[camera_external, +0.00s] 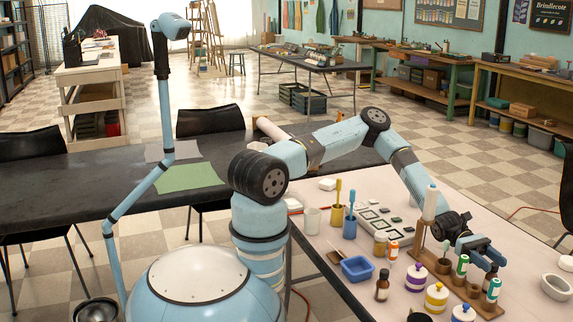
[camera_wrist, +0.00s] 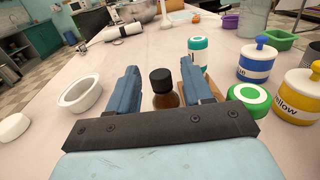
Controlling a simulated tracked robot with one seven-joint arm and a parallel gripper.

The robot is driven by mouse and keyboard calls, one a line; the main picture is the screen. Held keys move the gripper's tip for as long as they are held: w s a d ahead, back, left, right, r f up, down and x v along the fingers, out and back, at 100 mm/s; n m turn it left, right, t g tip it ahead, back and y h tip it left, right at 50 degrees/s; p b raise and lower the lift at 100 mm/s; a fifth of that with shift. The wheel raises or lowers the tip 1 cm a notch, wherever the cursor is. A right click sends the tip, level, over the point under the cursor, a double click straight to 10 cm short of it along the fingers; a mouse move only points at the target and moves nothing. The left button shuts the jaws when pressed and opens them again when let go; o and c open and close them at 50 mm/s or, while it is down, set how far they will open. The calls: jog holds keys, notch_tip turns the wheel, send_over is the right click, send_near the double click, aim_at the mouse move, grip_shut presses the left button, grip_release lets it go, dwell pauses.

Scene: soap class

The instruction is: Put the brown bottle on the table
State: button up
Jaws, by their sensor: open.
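A brown bottle (camera_wrist: 166,93) with a black cap shows between my gripper's fingers in the wrist view, upright. In the external view a dark bottle (camera_external: 490,276) stands at the wooden rack (camera_external: 473,292), under my gripper (camera_external: 487,251). My gripper (camera_wrist: 157,80) is open, its two blue fingers either side of the bottle. I cannot tell whether they touch it; its lower part is hidden by the gripper. A second brown bottle (camera_external: 382,286) with a black cap stands on the pale table (camera_external: 330,225), left of the rack.
Green-and-white bottles (camera_external: 462,266) stand at the rack. Paint jars (camera_external: 436,297) are left of it, and a blue tray (camera_external: 357,268) is farther left. A white bowl (camera_external: 556,287) lies to the right. Pale tabletop is clear between the bowl and the gripper in the wrist view.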

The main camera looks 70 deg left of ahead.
jog(key=a, duration=0.8)
jog(key=shift+w+a, duration=0.3)
jog(key=shift+w, duration=0.05)
